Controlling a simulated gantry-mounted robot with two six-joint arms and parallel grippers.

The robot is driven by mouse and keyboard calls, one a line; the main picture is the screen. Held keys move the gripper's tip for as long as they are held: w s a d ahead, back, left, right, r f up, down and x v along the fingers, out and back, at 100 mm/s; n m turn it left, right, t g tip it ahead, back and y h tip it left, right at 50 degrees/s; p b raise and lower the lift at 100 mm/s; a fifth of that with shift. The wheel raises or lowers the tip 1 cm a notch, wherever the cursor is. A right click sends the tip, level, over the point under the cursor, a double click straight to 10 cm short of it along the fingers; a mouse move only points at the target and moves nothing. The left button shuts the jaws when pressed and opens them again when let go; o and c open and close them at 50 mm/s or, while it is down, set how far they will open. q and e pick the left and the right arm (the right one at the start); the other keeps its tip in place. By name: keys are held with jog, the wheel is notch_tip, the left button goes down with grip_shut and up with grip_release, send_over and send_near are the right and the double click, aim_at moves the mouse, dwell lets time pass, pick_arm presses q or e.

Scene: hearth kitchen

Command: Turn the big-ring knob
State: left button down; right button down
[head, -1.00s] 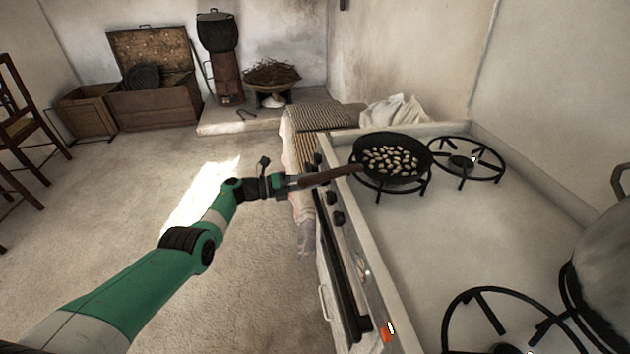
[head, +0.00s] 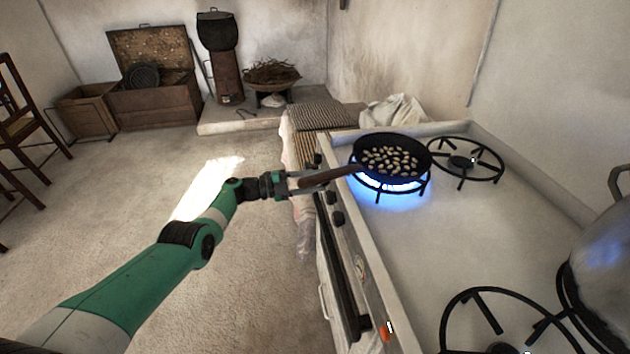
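The stove's front panel carries a row of dark knobs, with one knob (head: 318,160) at the far end and two nearer ones (head: 331,197) (head: 338,218). My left gripper (head: 297,183) is at the front panel beside the far knobs, by the brown handle of the pan. The handle hides its fingertips, so I cannot tell what they touch or whether they are shut. A blue flame (head: 397,185) burns on the ring (head: 379,197) under the black pan (head: 358,160), which holds pale nuts or beans. My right gripper is not in view.
An unlit ring (head: 497,165) stands behind the pan, and another unlit ring (head: 451,320) is at the near end. A large metal pot (head: 605,270) is at the right edge. An orange-red item (head: 385,332) is on the near front panel. The floor at left is open.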

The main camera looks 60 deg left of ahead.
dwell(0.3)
pick_arm(q)
jog(key=shift+c, duration=1.8)
grip_release()
jog(key=p+v, duration=0.4)
jog(key=v, duration=0.7)
jog(key=shift+s, duration=0.3)
jog(key=shift+a, duration=0.1)
